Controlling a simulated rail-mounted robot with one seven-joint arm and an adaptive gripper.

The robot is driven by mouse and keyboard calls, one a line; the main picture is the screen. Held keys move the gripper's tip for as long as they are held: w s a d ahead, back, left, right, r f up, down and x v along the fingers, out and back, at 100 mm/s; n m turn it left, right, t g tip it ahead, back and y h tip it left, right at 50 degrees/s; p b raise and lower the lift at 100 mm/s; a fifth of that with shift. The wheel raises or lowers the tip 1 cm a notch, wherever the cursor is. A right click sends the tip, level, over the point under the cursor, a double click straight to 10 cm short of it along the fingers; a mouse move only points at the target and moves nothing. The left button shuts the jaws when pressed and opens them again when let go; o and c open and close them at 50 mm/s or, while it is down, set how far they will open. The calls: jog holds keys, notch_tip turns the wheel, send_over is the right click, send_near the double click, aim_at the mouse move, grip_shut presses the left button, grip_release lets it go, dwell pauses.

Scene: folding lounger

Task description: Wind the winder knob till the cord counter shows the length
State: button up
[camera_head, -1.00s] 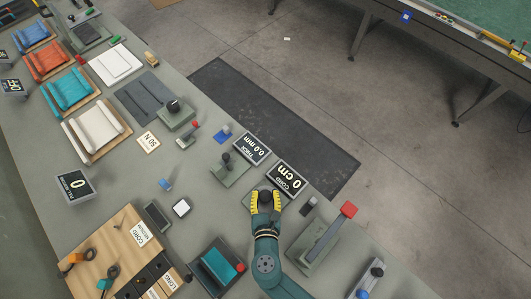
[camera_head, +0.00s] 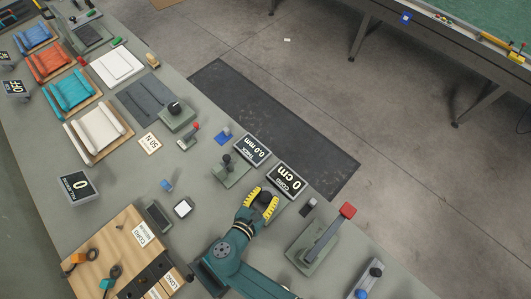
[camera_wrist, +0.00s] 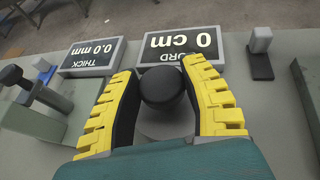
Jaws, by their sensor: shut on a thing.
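The winder knob (camera_wrist: 162,87) is a dark round knob on a grey round base (camera_wrist: 165,123). My gripper (camera_head: 262,203) has yellow ridged fingers, and in the wrist view they are shut on the knob from both sides (camera_wrist: 163,100). The cord counter (camera_head: 286,180) stands just behind the knob and reads "0 cm". It also shows in the wrist view (camera_wrist: 180,43), where the knob and fingers hide part of its label. In the head view my gripper mostly hides the knob.
The thickness display (camera_head: 252,149) reads "0.0 mm" beside the counter, with a black-knobbed device (camera_head: 228,168) in front. A red-ended lever (camera_head: 325,235) stands to the right. A phone-like dark block (camera_head: 158,216) and a wooden cord board (camera_head: 110,250) lie left.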

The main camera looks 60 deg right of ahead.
jog(key=m+g+b, duration=0.1)
jog(key=m+g, duration=0.1)
jog(key=m+g+y+b, duration=0.1)
jog(key=m+g, duration=0.1)
jog(key=g, duration=0.1)
jog(key=m+g+b, duration=0.2)
jog(key=shift+f+m+y, duration=0.25)
jog(key=shift+m+y, duration=0.05)
jog(key=shift+y, duration=0.1)
jog(key=m+g+y+b, duration=0.2)
jog(key=m+g, duration=0.1)
jog(key=shift+r+m+g+y, duration=0.15)
jog(key=shift+m+g+y, duration=0.15)
jog(key=shift+g, duration=0.1)
jog(key=shift+m+g+y+b, duration=0.7)
jog(key=shift+m+y, duration=0.6)
jog(key=o, duration=1.1)
jog(key=shift+s+g, duration=0.1)
jog(key=shift+g, duration=0.2)
jog(key=shift+o, duration=0.2)
jog(key=shift+r, duration=0.1)
jog(key=shift+h, duration=0.4)
